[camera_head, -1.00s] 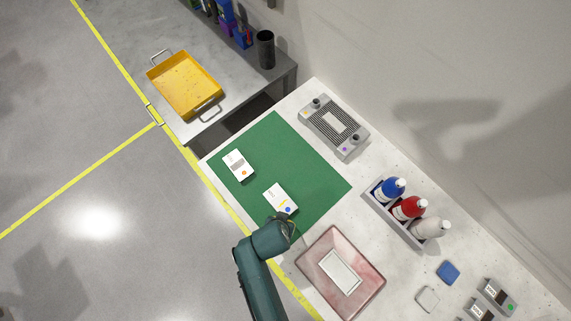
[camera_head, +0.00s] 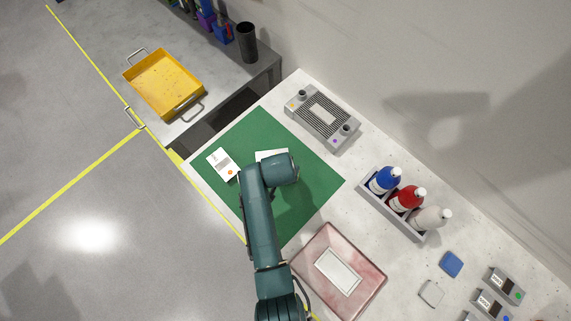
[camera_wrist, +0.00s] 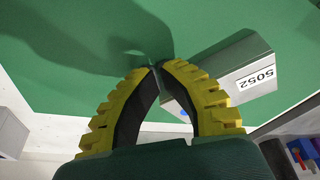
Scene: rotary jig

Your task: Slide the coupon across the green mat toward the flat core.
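The coupon (camera_head: 267,154), a pale plate, lies on the green mat (camera_head: 315,183), mostly hidden behind my wrist in the head view. In the wrist view the coupon (camera_wrist: 232,66) is a grey plate with a white "5052" label and a blue dot, just right of the fingertips and partly covered by the right finger. My gripper (camera_wrist: 158,67) has its yellow-and-black fingers closed, tips together beside the coupon; contact is unclear. The fingers are hidden in the head view. A flat grey finned unit (camera_head: 312,98), which looks like the flat core, stands beyond the mat's upper right edge.
A second white coupon with an orange dot (camera_head: 222,164) lies left on the mat. A bottle rack (camera_head: 398,222) stands right of the mat and a pink plate (camera_head: 352,302) below it. A yellow tray (camera_head: 163,84) sits on the other table. The mat's right part is clear.

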